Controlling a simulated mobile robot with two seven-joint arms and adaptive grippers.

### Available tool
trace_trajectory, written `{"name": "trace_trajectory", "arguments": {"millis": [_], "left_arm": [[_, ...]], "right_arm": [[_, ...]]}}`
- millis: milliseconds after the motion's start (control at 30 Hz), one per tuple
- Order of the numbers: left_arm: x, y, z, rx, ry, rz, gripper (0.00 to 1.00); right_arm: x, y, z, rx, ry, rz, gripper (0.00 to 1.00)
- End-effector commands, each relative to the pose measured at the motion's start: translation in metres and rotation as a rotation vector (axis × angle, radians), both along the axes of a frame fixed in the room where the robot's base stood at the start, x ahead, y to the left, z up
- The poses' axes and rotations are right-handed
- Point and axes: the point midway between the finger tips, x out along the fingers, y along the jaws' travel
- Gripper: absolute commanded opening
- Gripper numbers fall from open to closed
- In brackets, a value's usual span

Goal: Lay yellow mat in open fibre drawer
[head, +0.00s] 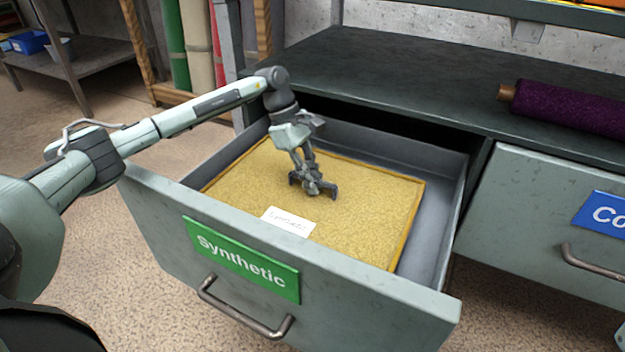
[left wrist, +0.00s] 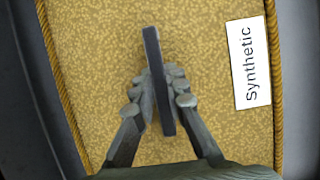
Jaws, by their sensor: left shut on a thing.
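The yellow mat (head: 365,211), with corded edges and a white tag reading "Synthetic" (head: 288,222), is flat inside the open drawer (head: 436,219) between its grey walls. I cannot tell whether it rests fully on the drawer floor. The drawer front has a green "Synthetic" label (head: 240,259). My left gripper (head: 313,187) is over the mat's middle, shut on a dark grip bar (left wrist: 158,80) that stands on the mat. In the left wrist view the mat (left wrist: 225,135) fills most of the picture. My right gripper is out of view.
A drawer with a blue label (head: 603,214) beginning "Co" is shut at the right. A purple roll (head: 565,106) lies on the dark bench top (head: 400,80).

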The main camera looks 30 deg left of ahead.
Motion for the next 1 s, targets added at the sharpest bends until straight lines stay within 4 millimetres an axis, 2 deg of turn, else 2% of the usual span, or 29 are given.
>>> {"name": "trace_trajectory", "arguments": {"millis": [300,333,500,767,900,1000], "left_arm": [[0.0,0.0,-0.01,-0.001,-0.001,0.0,0.0],[0.0,0.0,-0.01,0.0,0.001,0.0,0.15],[0.0,0.0,-0.01,0.0,0.001,0.0,0.33],[0.0,0.0,-0.009,0.0,0.0,0.0,0.33],[0.0,0.0,0.005,0.0,-0.001,0.0,0.33],[0.001,0.008,0.019,0.002,-0.003,0.002,0.33]], "right_arm": [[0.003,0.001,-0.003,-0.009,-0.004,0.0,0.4],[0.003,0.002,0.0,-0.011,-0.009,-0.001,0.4],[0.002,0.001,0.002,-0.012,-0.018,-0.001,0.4],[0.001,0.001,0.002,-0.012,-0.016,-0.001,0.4],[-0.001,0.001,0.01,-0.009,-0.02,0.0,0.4],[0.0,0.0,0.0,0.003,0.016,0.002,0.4]]}}
